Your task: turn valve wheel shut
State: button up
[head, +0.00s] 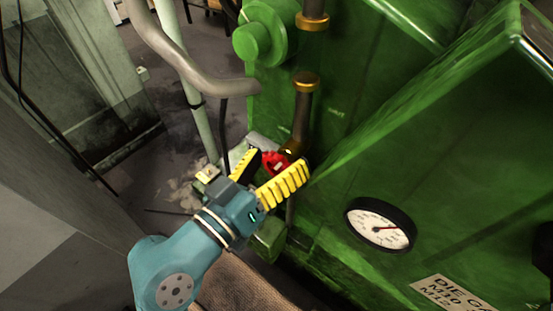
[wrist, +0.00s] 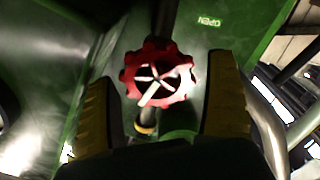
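The red valve wheel (head: 275,161) sits on a dark pipe with brass fittings beside the green machine. In the wrist view the wheel (wrist: 158,75) shows its lobed rim and pale spokes, facing me. My gripper (head: 270,172) has yellow ribbed fingers spread apart, with the wheel showing between and just beyond them. In the wrist view my gripper (wrist: 165,105) has a finger on each side of the wheel, with a gap to the rim on both sides. The fingers partly cover the wheel in the head view.
The green machine body (head: 400,150) fills the right side, close to my gripper. A round gauge (head: 380,225) is on its front. A thick grey pipe (head: 185,60) bends above and left of the valve. An "OPEN" label (wrist: 209,22) is on the green panel behind the wheel.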

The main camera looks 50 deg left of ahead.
jog(key=c, duration=1.1)
jog(key=shift+f+m+b, duration=0.15)
jog(key=shift+m+b, duration=0.35)
jog(key=shift+b, duration=0.1)
jog(key=shift+m, duration=0.3)
jog(key=o, duration=1.2)
jog(key=shift+r, duration=0.2)
